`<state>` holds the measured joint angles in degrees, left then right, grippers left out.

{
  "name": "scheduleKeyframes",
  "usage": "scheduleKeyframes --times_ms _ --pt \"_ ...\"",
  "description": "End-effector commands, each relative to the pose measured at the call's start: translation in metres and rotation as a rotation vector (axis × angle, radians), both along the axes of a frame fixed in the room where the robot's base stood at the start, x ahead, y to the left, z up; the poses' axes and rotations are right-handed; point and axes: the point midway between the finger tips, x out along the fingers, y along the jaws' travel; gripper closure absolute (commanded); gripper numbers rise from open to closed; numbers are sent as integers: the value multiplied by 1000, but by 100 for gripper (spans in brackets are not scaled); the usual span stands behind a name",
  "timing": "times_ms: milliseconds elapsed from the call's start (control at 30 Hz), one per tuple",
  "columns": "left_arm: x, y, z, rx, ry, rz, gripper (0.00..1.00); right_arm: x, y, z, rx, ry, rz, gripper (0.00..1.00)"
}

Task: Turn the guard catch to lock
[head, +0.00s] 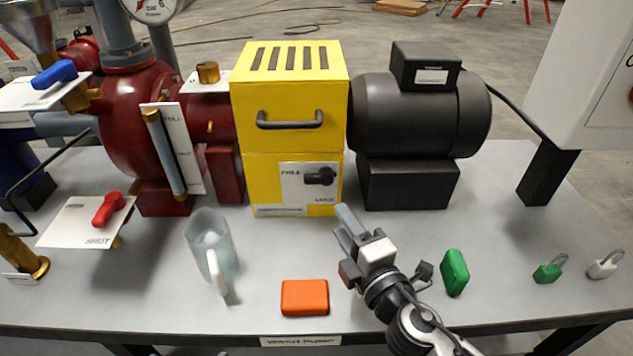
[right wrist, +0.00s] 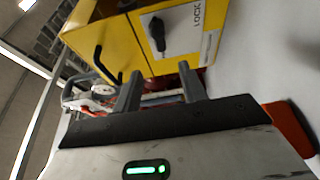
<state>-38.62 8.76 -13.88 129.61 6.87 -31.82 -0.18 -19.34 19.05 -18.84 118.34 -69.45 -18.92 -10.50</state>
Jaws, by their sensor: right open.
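The yellow guard (head: 290,130) stands on the bench between the red pump and the dark motor, with slots on top and a dark handle. Its guard catch (head: 321,177) is a small black knob on a white plate (head: 297,184) low on the front face. In the right wrist view the catch (right wrist: 157,34) is near the top, on its plate with the word LOCK at one end. My right gripper (head: 349,228) is open and empty, in front of and below the catch, apart from it. Its two fingers (right wrist: 158,90) show below the guard. My left gripper is not seen.
An orange block (head: 305,298) and a clear jug (head: 213,247) are on the bench front. A green block (head: 454,272) lies right of my gripper, with green (head: 547,272) and white (head: 604,265) padlocks further right. The motor (head: 419,115) is right of the guard.

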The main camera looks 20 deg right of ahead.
Motion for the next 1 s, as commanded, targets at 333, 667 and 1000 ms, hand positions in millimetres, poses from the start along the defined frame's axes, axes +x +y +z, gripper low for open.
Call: scheduleKeyframes --times_ms 333,667,1000 --pt "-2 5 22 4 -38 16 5 76 9 1 -1 -1 -1 58" --pt "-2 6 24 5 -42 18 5 113 13 0 1 1 0 58" --pt "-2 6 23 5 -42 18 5 115 13 0 1 1 0 64"
